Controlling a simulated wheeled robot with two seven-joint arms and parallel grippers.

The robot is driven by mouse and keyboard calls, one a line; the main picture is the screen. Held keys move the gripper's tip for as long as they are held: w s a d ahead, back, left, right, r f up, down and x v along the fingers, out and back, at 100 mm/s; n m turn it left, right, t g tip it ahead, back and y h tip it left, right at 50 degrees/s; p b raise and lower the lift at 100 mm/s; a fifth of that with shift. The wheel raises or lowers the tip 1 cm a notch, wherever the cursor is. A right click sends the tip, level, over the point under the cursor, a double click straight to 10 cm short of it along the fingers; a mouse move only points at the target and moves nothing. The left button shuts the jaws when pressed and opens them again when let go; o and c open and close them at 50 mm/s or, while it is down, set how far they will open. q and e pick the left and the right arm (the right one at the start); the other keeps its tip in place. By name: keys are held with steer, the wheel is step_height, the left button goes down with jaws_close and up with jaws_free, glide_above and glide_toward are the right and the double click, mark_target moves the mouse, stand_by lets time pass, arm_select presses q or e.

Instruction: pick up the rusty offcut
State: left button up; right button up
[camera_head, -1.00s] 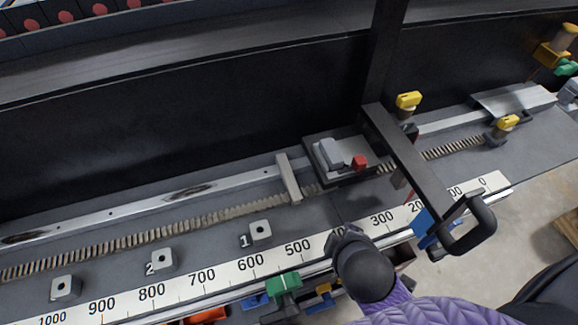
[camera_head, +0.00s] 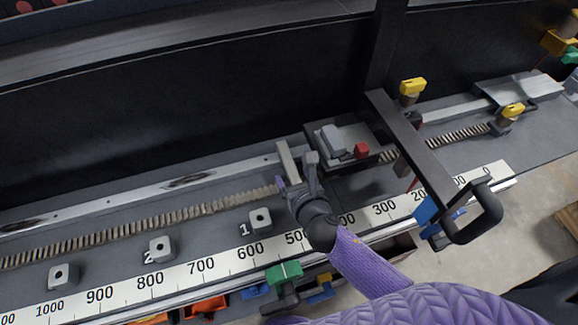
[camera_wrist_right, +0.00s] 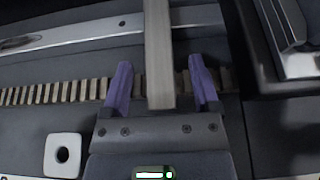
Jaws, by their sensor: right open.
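A straight grey-brown bar (camera_head: 288,158), which I take to be the offcut, lies across the drag chain (camera_head: 150,233) and the rail. No clear rust shows on it. My right gripper (camera_head: 297,174) is at the bar's near end. In the right wrist view the bar (camera_wrist_right: 158,45) runs between the two purple fingers of the open gripper (camera_wrist_right: 160,64), with a gap on each side. Whether the fingertips are level with the bar or above it I cannot tell. My left gripper is not in view.
Numbered blocks (camera_head: 260,220) lie left along the scale (camera_head: 203,264). A dark frame with a handle (camera_head: 485,215) is at the right.

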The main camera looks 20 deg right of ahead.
steer(key=shift+w+f, duration=0.1)
steer(key=shift+w, duration=0.15)
jaws_close()
